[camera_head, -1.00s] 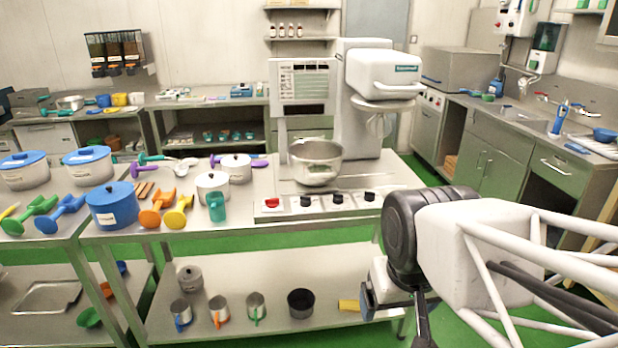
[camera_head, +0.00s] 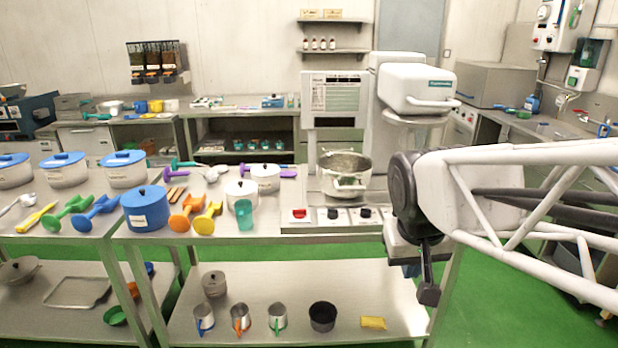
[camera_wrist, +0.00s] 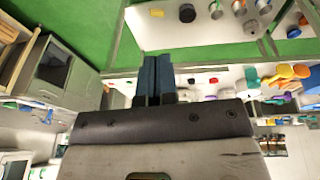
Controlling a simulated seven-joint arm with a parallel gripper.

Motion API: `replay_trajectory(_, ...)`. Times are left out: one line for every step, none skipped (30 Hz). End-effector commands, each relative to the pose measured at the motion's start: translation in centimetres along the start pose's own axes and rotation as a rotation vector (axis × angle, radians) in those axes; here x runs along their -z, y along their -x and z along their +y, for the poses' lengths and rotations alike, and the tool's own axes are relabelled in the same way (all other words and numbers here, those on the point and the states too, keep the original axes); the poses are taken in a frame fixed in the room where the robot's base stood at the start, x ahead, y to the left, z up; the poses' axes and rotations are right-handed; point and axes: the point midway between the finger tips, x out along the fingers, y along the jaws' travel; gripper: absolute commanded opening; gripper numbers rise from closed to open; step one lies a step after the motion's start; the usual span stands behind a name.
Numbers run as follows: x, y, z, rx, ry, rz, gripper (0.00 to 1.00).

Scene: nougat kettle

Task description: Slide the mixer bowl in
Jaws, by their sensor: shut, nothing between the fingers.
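The mixer bowl (camera_head: 345,180) is a shiny steel bowl with a handle on its front. It sits upright on the counter unit, to the left of and in front of the white mixer head (camera_head: 418,88), not directly under it. My gripper's two dark blue fingers (camera_wrist: 154,78) are pressed together in the wrist view, with nothing between them. In the head view the gripper (camera_head: 411,270) hangs low by the table's front right edge, right of and below the bowl, apart from it. My arm partly hides the gripper and the mixer's lower right.
A knob panel (camera_head: 348,215) with a red switch lies in front of the bowl. Left of it stand a teal cup (camera_head: 244,214), lidded pots and a blue pot (camera_head: 146,210). The lower shelf (camera_head: 300,282) holds mugs, a black pot and a yellow sponge.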

Motion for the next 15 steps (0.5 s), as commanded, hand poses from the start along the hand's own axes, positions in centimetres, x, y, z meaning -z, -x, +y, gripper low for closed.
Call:
replay_trajectory(1.5, 0.0, -0.1, -0.008, 0.004, 0.000, 0.00)
replay_trajectory(2.4, 0.1, -0.1, -0.013, 0.005, 0.002, 0.00)
replay_trajectory(3.5, 0.1, -0.2, -0.021, 0.008, 0.005, 0.00)
replay_trajectory(4.3, 0.1, -0.2, -0.025, 0.011, 0.006, 0.00)
replay_trajectory(5.2, 0.2, -0.3, -0.030, 0.012, 0.009, 0.00)
replay_trajectory(6.3, 0.2, -0.4, -0.038, 0.015, 0.011, 0.00)
replay_trajectory(7.1, 0.2, -0.4, -0.043, 0.016, 0.013, 0.00)
replay_trajectory(8.0, 0.2, -0.5, -0.048, 0.018, 0.015, 0.00)
replay_trajectory(9.1, 0.1, -0.6, -0.055, 0.021, 0.017, 0.00)
replay_trajectory(9.9, 0.1, -0.7, -0.060, 0.023, 0.020, 0.00)
replay_trajectory(10.7, 0.1, -0.8, -0.065, 0.024, 0.021, 0.00)
replay_trajectory(11.9, 0.0, -0.9, -0.071, 0.026, 0.025, 0.00)
replay_trajectory(12.7, -0.1, -1.0, -0.076, 0.029, 0.026, 0.00)
replay_trajectory(13.5, -0.1, -1.1, -0.082, 0.032, 0.029, 0.00)
replay_trajectory(14.6, -0.2, -1.3, -0.088, 0.034, 0.032, 0.00)
